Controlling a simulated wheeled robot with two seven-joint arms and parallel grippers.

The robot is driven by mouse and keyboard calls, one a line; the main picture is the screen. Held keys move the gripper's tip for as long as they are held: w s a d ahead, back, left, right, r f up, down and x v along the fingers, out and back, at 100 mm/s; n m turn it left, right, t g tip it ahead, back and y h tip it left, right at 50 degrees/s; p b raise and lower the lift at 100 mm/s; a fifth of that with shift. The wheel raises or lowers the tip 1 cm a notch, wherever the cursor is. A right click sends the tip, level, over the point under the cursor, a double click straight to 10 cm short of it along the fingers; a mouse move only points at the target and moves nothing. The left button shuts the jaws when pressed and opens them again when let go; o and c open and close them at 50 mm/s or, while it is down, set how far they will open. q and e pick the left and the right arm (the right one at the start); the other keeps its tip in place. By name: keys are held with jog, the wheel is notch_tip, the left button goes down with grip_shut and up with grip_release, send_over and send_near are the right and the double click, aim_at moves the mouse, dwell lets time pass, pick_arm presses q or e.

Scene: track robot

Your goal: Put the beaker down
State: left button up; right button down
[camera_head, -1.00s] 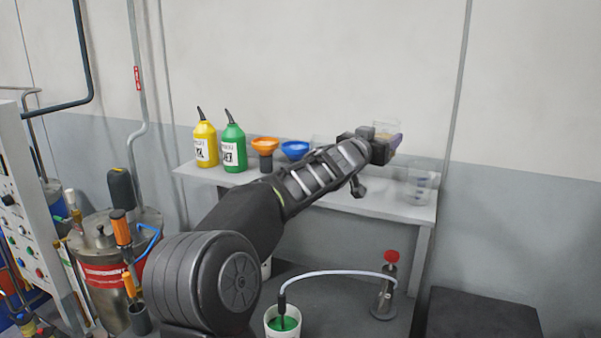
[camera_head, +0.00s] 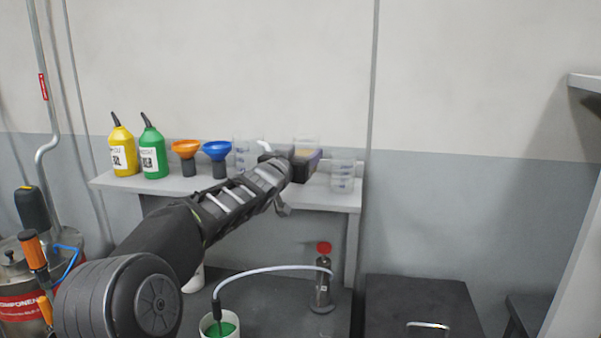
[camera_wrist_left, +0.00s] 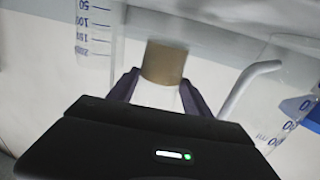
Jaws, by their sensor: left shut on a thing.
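A clear beaker (camera_head: 306,144) with a tan patch low on it is held in my left gripper (camera_head: 307,158), at the right part of the grey shelf (camera_head: 322,199). In the left wrist view the gripper's two dark fingers (camera_wrist_left: 160,92) are on either side of a tan and white part (camera_wrist_left: 163,64). The gripper is shut on the beaker. Its base is hidden behind the fingers, so I cannot tell whether it touches the shelf. My right gripper is not in view.
Another clear beaker (camera_head: 343,176) stands close to the right of the gripper. A red-capped bottle (camera_head: 322,285) stands below.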

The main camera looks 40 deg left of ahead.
pick_arm(q)
jog(key=shift+r, duration=0.1)
jog(key=shift+f+b, duration=0.65)
jog(key=shift+f, duration=1.2)
jog(key=shift+f, duration=0.15)
jog(key=o, duration=1.7)
